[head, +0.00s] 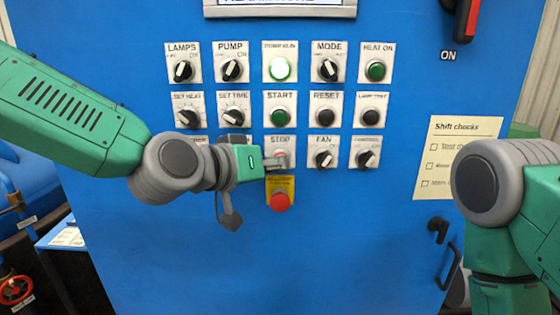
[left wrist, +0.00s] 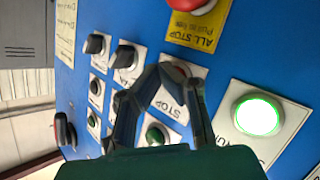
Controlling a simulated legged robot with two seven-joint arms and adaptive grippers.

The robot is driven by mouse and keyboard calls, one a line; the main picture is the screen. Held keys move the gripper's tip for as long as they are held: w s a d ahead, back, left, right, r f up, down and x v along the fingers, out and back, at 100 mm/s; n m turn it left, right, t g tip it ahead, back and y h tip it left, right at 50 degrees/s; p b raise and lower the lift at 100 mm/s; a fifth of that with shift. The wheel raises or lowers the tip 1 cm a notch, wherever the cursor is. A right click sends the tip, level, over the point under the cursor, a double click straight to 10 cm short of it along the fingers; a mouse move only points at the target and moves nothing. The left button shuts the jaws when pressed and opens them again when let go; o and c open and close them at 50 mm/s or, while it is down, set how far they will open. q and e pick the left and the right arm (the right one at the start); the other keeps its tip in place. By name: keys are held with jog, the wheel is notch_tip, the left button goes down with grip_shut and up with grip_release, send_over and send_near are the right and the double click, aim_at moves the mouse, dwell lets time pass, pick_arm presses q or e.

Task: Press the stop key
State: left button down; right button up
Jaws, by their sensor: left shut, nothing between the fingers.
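The stop key's white plate, labelled STOP (head: 280,141), is in the lower row of the blue panel in the head view. My left gripper (head: 278,163) is shut and empty in front of this plate and hides much of the key. In the left wrist view, the shut fingertips (left wrist: 168,72) lie over the red stop key (left wrist: 181,71), of which only part shows. Whether they touch it I cannot tell. My right arm shows at the right of the head view, but its gripper is out of view.
Just below the stop key is the red ALL STOP mushroom button (head: 280,202) on a yellow plate. The green START button (head: 281,116) is above, and the FAN knob (head: 323,159) is to the right. A lit green button (head: 279,69) is higher up.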

pick_arm(q)
jog(key=shift+s, duration=0.75)
jog(key=shift+s, duration=0.1)
jog(key=shift+s, duration=2.4)
